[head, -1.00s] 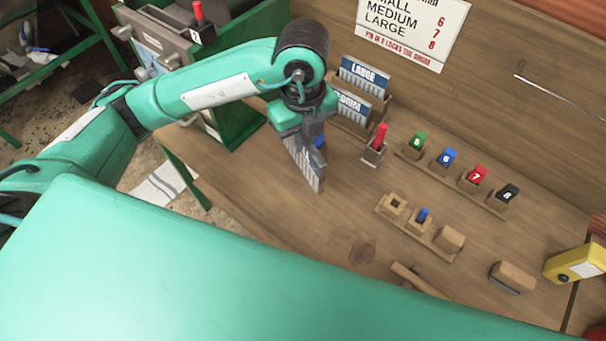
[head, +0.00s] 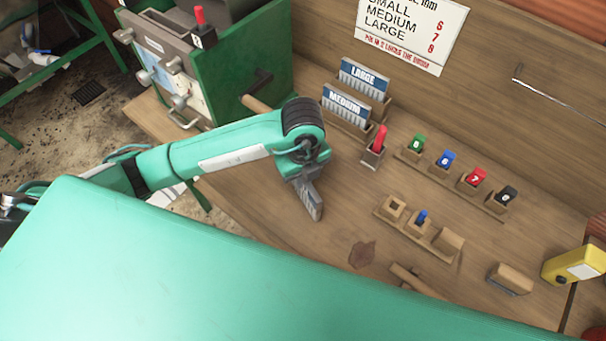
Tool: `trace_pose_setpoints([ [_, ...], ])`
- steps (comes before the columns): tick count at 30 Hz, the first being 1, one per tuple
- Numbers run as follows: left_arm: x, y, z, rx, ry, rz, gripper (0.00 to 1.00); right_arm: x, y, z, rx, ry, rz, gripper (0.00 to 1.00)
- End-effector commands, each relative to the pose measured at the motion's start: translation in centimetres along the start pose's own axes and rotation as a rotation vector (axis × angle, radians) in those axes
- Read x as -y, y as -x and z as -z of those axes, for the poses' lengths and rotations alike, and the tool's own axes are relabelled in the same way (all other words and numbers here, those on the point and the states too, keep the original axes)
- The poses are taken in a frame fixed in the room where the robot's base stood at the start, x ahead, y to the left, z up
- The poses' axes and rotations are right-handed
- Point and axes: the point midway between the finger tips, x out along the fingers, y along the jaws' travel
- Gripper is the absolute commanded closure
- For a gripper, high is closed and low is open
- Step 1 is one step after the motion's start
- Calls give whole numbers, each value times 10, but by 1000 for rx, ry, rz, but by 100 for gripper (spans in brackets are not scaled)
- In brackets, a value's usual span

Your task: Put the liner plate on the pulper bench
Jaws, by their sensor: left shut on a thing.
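My left gripper (head: 303,174) is shut on the grey metal liner plate (head: 312,202). It holds the plate over the left-middle part of the wooden bench (head: 345,222). The plate shows as a narrow, slanted strip, with its lower end pointing down and right. I cannot tell whether that end touches the bench top. The wrist hides the plate's upper part. My right gripper is not in view.
Plates marked LARGE (head: 362,79) and MEDIUM (head: 345,104) stand in racks behind. A red pin (head: 379,139), a rack of numbered blocks (head: 445,159) and a wooden holder (head: 420,217) occupy the right. The green pulper (head: 225,70) stands back left. Bench around the plate is clear.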

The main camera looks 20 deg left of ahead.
Motion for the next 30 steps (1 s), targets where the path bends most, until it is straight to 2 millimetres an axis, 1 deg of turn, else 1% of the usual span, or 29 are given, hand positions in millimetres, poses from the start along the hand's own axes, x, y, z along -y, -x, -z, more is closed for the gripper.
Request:
trace_pose_setpoints([
  [3, 0, -4, 0, 2, 0, 2, 100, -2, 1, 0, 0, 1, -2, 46],
  [8, 0, -4, -1, 2, 0, 2, 100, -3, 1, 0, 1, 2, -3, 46],
  [12, 0, -8, 0, 1, 0, 2, 100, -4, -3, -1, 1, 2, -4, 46],
  [13, 0, -8, 0, 1, 0, 1, 84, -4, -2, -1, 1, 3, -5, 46],
  [16, 0, -7, 0, 1, 0, 1, 64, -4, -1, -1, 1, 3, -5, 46],
  [25, 0, -6, 0, 1, 0, 1, 64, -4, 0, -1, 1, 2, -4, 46],
  [27, 0, -3, 0, 1, 0, 1, 64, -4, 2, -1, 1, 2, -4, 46],
  [29, 1, 1, -1, 2, -1, 4, 64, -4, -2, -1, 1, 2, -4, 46],
  [30, 1, 6, 0, 1, -2, 5, 64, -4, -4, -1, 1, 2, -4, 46],
])
